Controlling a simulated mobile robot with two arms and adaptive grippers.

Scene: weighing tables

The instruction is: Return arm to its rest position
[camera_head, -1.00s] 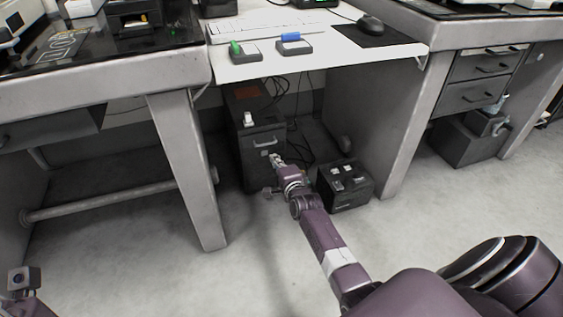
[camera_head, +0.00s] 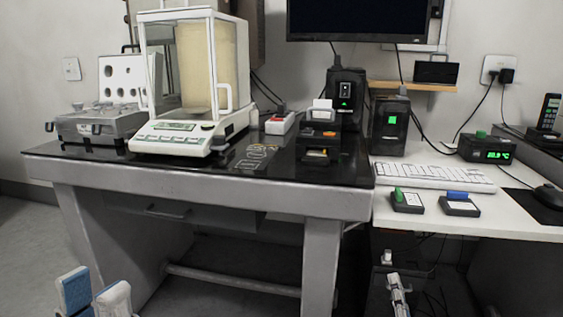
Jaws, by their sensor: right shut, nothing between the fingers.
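My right gripper (camera_head: 398,291) shows at the bottom edge, right of centre, in front of the dark space under the white desk. It is shut and empty, and its arm is below the picture. My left gripper (camera_head: 93,296) is at the bottom left, in front of the weighing table. Its two blue-and-white fingers stand apart with nothing seen between them; their lower parts are cut off.
The weighing table (camera_head: 205,187) carries a glass-sided balance (camera_head: 178,136) and a grey case (camera_head: 100,122). The white desk (camera_head: 478,222) holds a keyboard (camera_head: 430,176) and two small blocks with green and blue tops. Floor (camera_head: 30,235) is clear at left.

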